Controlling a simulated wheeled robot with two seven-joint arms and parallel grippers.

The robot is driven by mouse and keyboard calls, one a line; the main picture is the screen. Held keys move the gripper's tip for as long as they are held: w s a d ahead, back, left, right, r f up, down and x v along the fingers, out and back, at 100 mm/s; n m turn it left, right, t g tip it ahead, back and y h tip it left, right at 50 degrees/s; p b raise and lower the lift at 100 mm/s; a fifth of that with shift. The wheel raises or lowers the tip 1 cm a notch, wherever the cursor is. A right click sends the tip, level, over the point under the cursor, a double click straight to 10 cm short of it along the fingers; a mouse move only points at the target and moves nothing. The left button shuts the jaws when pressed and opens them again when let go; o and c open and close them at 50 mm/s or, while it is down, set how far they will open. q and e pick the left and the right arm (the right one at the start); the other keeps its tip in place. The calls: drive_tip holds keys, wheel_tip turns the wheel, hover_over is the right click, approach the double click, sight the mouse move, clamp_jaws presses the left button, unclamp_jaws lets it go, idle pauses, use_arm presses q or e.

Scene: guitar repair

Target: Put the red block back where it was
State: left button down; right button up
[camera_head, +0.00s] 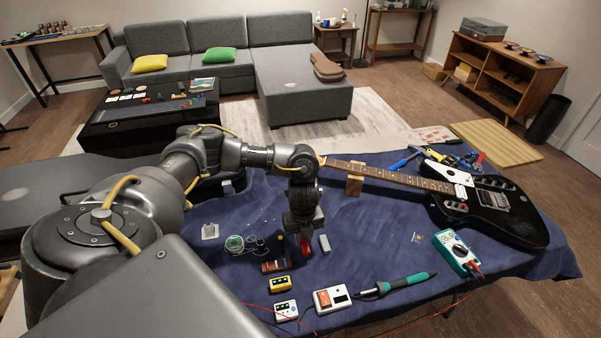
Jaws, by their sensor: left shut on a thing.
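My left gripper (303,240) reaches down over the blue cloth at the middle of the table. It is shut on a small red block (306,247), of which only a part shows. The rest of the block is hidden by the gripper. I cannot tell whether the block touches the cloth. A low reddish-brown piece with small parts on it (275,266) lies just in front and to the left of the gripper. My right gripper is not in view.
A small grey-white block (324,243) is close right of the gripper. Wire spools (235,243) lie left.

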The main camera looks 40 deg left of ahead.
use_arm(q)
drive_tip(key=shift+a+f, duration=0.2)
drive_tip(key=shift+f, duration=0.05)
drive_tip(key=f, duration=0.2)
drive_tip(key=f+p, duration=0.1)
drive_tip(key=shift+a, duration=0.25)
drive_tip(key=shift+f, duration=0.25)
drive_tip(key=shift+d, duration=0.1)
drive_tip(key=shift+f, duration=0.2)
drive_tip(key=c, duration=1.3)
unclamp_jaws()
drive_tip(key=shift+r, duration=0.1)
wheel_tip(320, 180, up, 12)
drive_tip(key=shift+w+r, duration=0.1)
